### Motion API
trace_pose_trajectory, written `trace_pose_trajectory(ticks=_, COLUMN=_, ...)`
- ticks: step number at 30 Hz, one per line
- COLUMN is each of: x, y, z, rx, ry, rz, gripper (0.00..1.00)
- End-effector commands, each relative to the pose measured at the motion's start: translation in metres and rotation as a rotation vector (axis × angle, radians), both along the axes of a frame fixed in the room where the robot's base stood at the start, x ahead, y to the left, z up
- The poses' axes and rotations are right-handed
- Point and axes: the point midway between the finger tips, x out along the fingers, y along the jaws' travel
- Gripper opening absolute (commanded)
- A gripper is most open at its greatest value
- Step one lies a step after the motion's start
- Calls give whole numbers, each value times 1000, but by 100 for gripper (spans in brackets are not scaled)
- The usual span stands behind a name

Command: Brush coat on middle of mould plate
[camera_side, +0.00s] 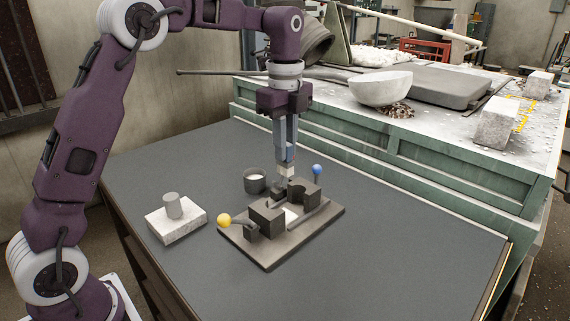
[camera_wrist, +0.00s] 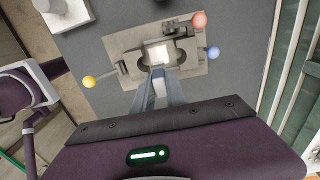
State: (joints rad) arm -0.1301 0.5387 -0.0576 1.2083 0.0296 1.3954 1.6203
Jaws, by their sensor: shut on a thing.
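My gripper (camera_side: 286,156) is shut on a small pale-ended tool, seemingly the brush (camera_side: 287,170), and points down over the back part of the mould. Its fingers also show in the wrist view (camera_wrist: 160,82), with a pale strip between them. The mould plate (camera_side: 268,262) lies flat and bears two dark mould blocks (camera_side: 267,217) set apart. A white patch (camera_wrist: 161,54) shows on the plate's middle between the blocks. The brush tip is partly hidden by the mould; I cannot tell whether it touches. A dark cup (camera_side: 255,186) with white contents stands behind the plate.
The mould has levers with a yellow knob (camera_side: 224,220), a blue knob (camera_side: 317,169) and a red knob (camera_wrist: 199,20). A pale block (camera_side: 183,230) bearing a grey cylinder (camera_side: 173,204) stands at left. A green bench (camera_side: 400,150) with a white bowl (camera_side: 381,90) borders the back. The table's right front is clear.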

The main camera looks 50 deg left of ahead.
Motion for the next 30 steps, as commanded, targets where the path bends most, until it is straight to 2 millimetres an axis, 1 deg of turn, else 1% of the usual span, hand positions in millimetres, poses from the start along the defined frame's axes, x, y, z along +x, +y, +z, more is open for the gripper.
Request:
trace_pose_trajectory(ticks=10, x=0, y=0, z=-1, rx=0, ry=0, rz=0, gripper=0)
trace_pose_trajectory(ticks=13, x=0, y=0, z=-11, rx=0, ry=2, rz=0, gripper=0)
trace_pose_trajectory(ticks=17, x=0, y=0, z=-15, rx=0, ry=0, rz=0, gripper=0)
trace_pose_trajectory(ticks=20, x=0, y=0, z=-26, rx=0, ry=2, rz=0, gripper=0)
trace_pose_trajectory(ticks=30, x=0, y=0, z=-71, rx=0, ry=3, rz=0, gripper=0)
